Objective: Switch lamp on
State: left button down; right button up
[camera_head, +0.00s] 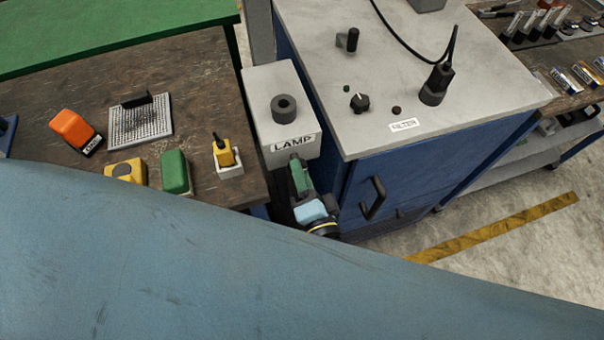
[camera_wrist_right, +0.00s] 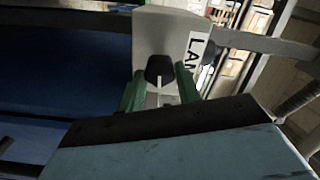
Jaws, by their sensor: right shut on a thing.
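The lamp box (camera_head: 258,95) is a pale grey block labelled LAMP, with a dark round fitting (camera_head: 284,108) on its top. It stands between the brown workbench and the blue cabinet. In the right wrist view the box (camera_wrist_right: 168,28) carries a dark knob (camera_wrist_right: 160,68) with a pale pointer line on its face. My right gripper (camera_head: 296,163) reaches up to the box's front from below. In the wrist view its green fingers (camera_wrist_right: 160,84) are on either side of the knob, shut on it. The head view hides the knob. My left gripper is not in view.
The blue cabinet (camera_head: 352,183) on the right has a grey top with a dial (camera_head: 360,102) and a black cable device (camera_head: 437,82). An orange block (camera_head: 72,129), a spiked grey plate (camera_head: 159,125) and a green block (camera_head: 175,171) lie on the workbench.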

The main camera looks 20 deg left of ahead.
jog(key=shift+m, duration=0.6)
jog(key=o, duration=1)
jog(key=shift+c, duration=0.2)
jog(key=shift+s+d, duration=0.1)
jog(key=v, duration=1.3)
jog(key=shift+b, duration=0.4)
jog(key=shift+d, duration=0.1)
